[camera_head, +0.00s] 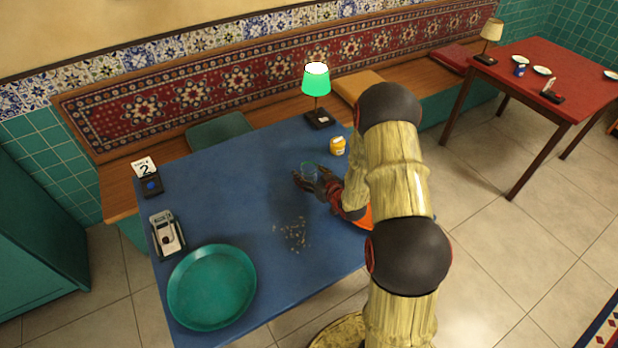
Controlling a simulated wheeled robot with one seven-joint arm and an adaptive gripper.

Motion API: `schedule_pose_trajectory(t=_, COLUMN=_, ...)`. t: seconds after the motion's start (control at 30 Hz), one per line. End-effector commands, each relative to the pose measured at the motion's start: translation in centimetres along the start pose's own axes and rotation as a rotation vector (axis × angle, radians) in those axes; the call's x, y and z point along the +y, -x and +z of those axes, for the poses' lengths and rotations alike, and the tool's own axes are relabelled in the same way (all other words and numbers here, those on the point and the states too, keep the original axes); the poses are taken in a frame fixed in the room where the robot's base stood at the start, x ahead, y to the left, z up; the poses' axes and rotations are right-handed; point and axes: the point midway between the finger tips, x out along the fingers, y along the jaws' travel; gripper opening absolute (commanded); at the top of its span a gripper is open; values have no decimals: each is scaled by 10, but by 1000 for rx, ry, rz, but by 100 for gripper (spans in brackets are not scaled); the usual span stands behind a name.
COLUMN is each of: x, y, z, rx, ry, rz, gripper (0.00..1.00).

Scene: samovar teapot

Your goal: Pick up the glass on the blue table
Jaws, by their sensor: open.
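A small clear glass (308,170) with a bluish-green tint stands on the blue table (235,190), right of the table's middle. My gripper (307,184) is low over the table at the glass, with its dark fingers open. One finger shows to the left of the glass and the rest of the gripper is to its right. The lower part of the glass is partly hidden by the fingers, and I cannot tell whether they touch it.
A green-shaded lamp (316,85), a yellow jar (337,146), scattered crumbs (293,235), a green round tray (211,287), a napkin holder (166,233) and a number stand (148,178) are on the table. An orange item (363,217) is partly behind my arm.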

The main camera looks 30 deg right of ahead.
Motion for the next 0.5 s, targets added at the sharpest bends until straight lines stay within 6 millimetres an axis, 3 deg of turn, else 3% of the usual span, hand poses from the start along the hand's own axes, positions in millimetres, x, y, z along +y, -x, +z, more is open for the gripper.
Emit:
schedule_pose_trajectory(t=0.1, x=0, y=0, z=-1, rx=0, ry=0, rz=0, gripper=63)
schedule_pose_trajectory(t=0.5, x=0, y=1, z=0, rx=0, ry=0, rz=0, gripper=40)
